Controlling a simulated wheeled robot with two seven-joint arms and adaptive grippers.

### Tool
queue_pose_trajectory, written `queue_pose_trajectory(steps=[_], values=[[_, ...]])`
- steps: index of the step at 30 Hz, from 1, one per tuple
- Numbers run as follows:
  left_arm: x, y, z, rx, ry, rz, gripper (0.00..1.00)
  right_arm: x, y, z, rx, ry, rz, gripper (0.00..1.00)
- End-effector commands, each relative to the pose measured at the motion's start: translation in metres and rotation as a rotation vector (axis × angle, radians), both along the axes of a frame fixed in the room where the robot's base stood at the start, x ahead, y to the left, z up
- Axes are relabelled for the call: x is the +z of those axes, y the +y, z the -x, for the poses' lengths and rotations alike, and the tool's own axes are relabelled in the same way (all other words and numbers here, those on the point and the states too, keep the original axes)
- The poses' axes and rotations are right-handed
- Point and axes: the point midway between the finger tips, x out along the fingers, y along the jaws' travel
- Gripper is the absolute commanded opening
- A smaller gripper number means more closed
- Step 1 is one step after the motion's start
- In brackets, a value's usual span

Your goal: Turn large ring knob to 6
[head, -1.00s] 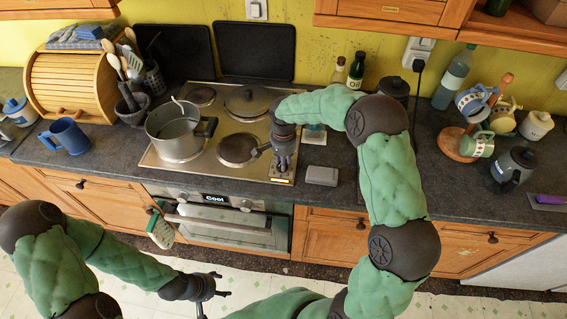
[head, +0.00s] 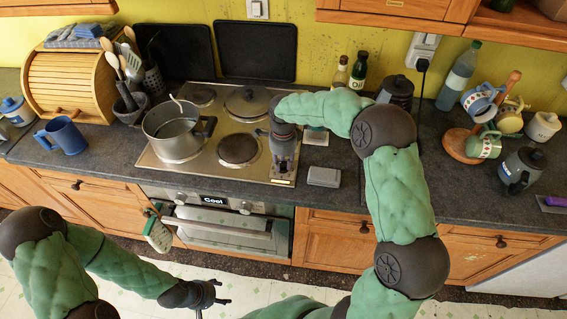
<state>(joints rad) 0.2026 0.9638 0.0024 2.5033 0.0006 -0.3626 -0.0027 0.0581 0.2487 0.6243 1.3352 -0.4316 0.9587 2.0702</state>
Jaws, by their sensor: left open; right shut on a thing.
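The steel hob (head: 150,160) is set in the dark worktop. My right gripper (head: 283,172) points down at the hob's right front corner, shut on a small control there, taken as the large ring knob. The gripper hides nearly all of that knob, so its setting cannot be read. A small label strip (head: 282,182) shows just in front of the fingers. My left gripper (head: 222,292) is open and empty, low over the floor in front of the oven.
A steel pot (head: 172,142) with a utensil in it stands on the left of the hob. A grey block (head: 324,177) lies just right of my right gripper. The oven (head: 220,228) is below. A mug tree (head: 462,145) stands further right.

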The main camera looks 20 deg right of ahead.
Motion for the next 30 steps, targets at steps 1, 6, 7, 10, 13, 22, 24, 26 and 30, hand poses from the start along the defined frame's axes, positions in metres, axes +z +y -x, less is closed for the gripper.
queue_pose_trajectory(steps=[1,6,7,10,13,22,24,26,30], values=[[-0.0021,0.0,0.0,0.0,0.0,0.0,0.61,-0.0005,0.0005,-0.0005,-0.034,-0.002,0.0,0.0],[-0.0048,0.0,0.0,0.0,0.0,0.0,0.61,0.0001,0.001,-0.0011,-0.142,-0.003,-0.001,0.0],[-0.0051,0.0,0.0,0.0,0.0,0.0,0.61,0.0002,0.001,-0.0012,-0.156,-0.003,-0.001,0.0],[-0.0062,0.0,-0.0001,0.0,0.0,0.0,0.61,0.0005,0.0012,-0.0012,-0.199,-0.003,-0.001,0.0],[-0.0068,0.0,-0.0001,0.0,0.0,0.0,0.61,0.0007,0.0013,-0.0013,-0.23,-0.003,-0.001,0.0],[-0.0073,0.0,0.0,0.0,0.0,0.0,0.61,0.001,0.0013,-0.0015,-0.266,-0.002,-0.001,0.0],[-0.0073,0.0,0.0,0.0,0.0,0.0,0.61,0.0011,0.0013,-0.0015,-0.267,-0.002,-0.001,0.0],[-0.0073,0.0,0.0,0.0,0.0,0.0,0.61,0.0011,0.0012,-0.0014,-0.267,-0.002,-0.001,0.0],[-0.0073,0.0,0.0,0.0,0.0,0.0,0.61,0.0011,0.0012,-0.0015,-0.267,-0.003,-0.001,0.0]])
